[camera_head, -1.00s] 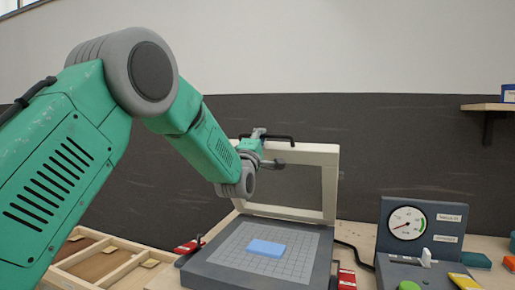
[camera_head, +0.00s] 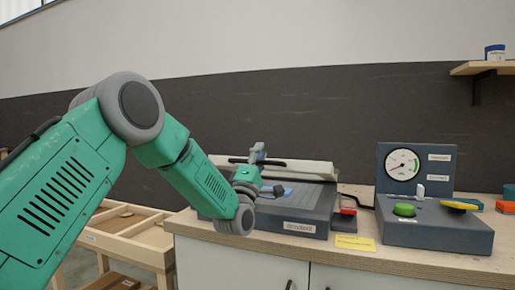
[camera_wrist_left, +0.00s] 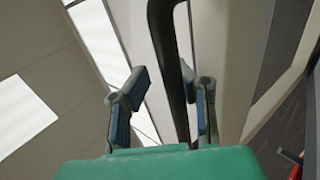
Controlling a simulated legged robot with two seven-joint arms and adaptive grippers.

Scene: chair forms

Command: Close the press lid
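The press has a dark grey base (camera_head: 307,221) on the bench. Its cream-framed lid (camera_head: 305,170) is tilted partway down over the base, with a gap in which a light blue block (camera_head: 277,190) partly shows. A black handle (camera_head: 272,162) runs along the lid's edge. My left gripper (camera_head: 257,155) is at this handle. In the left wrist view the fingers (camera_wrist_left: 165,105) are spread apart with the black handle (camera_wrist_left: 169,60) passing between them, nearer the right-hand finger. Contact is unclear. My right gripper is out of view.
A red clamp (camera_head: 345,220) sits beside the base. A wooden frame (camera_head: 130,235) is at the left. A shelf (camera_head: 485,69) is at upper right.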

